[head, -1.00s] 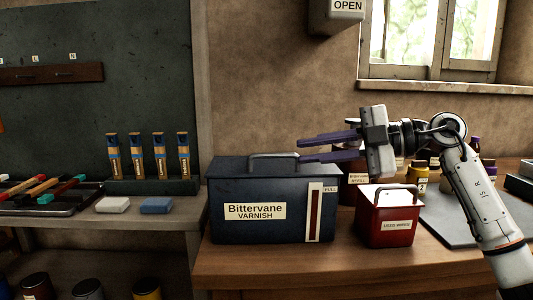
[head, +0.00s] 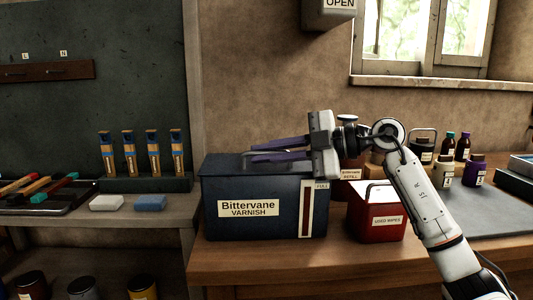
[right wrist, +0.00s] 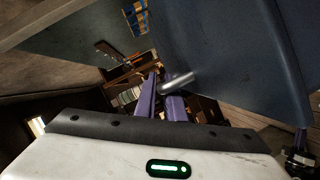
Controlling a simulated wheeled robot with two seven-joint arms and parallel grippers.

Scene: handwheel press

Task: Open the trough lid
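The trough is a dark blue box (head: 225,190) labelled "Bittervane VARNISH", on the wooden bench in the head view. Its lid (head: 222,163) lies shut on top, with a grey bar handle (head: 247,156) that the fingers partly hide. My right gripper (head: 250,151) reaches in from the right with its two purple fingers apart at the handle. In the right wrist view the fingers (right wrist: 160,97) are beside the handle's metal bar (right wrist: 178,82). I cannot tell whether they touch it. My left gripper is out of view.
A red "USED WIPES" bin (head: 378,220) stands right of the trough, below my right arm. Behind are a refill can (head: 350,188) and several jars (head: 447,170). Left, a ledge holds a white block (head: 106,203), a blue block (head: 151,203) and brushes (head: 35,190).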

